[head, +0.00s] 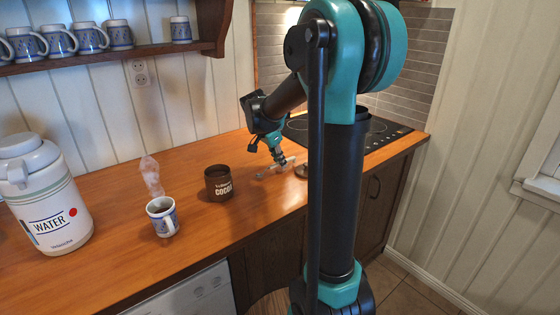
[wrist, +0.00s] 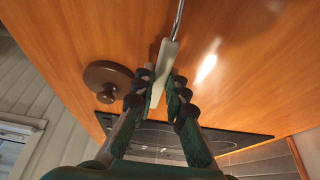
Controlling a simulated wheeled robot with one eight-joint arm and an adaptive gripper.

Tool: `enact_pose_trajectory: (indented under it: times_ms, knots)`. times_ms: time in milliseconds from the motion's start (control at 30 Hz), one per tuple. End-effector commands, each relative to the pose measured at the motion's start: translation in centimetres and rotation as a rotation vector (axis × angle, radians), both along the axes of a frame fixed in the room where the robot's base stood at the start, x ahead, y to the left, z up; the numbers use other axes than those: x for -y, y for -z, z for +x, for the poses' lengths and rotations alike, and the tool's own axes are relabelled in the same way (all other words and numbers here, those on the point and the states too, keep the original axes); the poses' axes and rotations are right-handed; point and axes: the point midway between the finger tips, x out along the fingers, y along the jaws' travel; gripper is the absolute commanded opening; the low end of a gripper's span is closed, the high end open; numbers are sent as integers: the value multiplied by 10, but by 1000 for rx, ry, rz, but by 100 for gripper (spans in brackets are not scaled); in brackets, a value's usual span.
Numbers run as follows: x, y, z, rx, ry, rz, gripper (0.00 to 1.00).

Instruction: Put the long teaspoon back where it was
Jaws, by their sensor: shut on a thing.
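The long teaspoon (wrist: 166,60) has a pale handle and a thin metal stem that runs out of the top of the wrist view. My gripper (wrist: 164,90) is shut on the pale handle. In the head view my gripper (head: 280,160) is low over the wooden counter, right of the cocoa tin (head: 218,184). The spoon is small and faint there, and I cannot tell whether it touches the counter. Its bowl is not clearly visible. The tin stands upright with its top open.
A brown round lid with a knob (wrist: 107,80) lies on the counter beside my gripper. A steaming patterned mug (head: 162,217) and a white water jug (head: 45,200) stand to the left. A black cooktop (head: 375,132) lies behind my arm. Mugs line the shelf (head: 110,54).

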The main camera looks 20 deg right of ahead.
Motion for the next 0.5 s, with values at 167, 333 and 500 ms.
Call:
enact_pose_trajectory:
  times_ms: [167, 333, 500]
  knots:
    - [0, 3, 0, 0, 0, 0, 0]
    - [0, 7, 0, 0, 0, 0, 0]
    - [0, 9, 0, 0, 0, 0, 15]
